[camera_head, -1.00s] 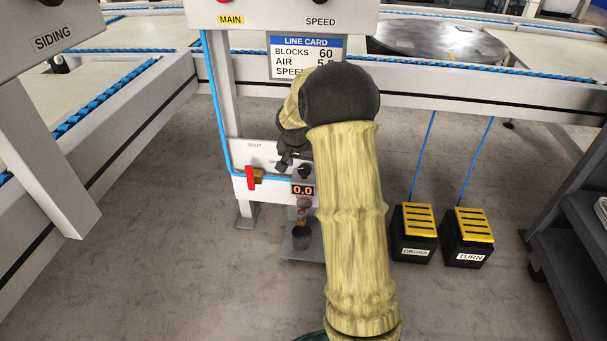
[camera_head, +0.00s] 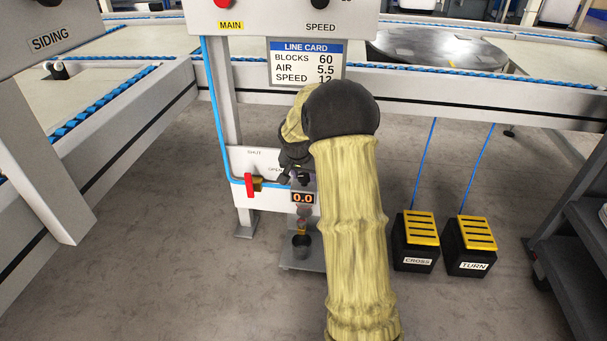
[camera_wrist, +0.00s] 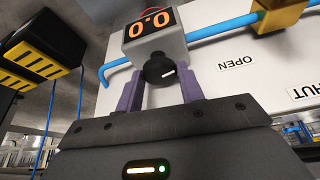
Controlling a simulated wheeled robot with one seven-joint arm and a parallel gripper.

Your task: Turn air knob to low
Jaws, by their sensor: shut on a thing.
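The display also shows in the head view (camera_head: 302,198). My gripper (camera_wrist: 161,88) has its purple fingers on either side of the knob and is shut on it. In the head view my gripper (camera_head: 288,176) is at the white valve panel, partly hidden by my arm. The line card (camera_head: 306,66) reads AIR 5.5.
A red valve lever (camera_head: 250,185) on a brass valve sits left of the display, near SHUT and OPEN labels. Blue hose runs to it. CROSS (camera_head: 415,242) and TURN (camera_head: 468,246) pedals are on the floor to the right.

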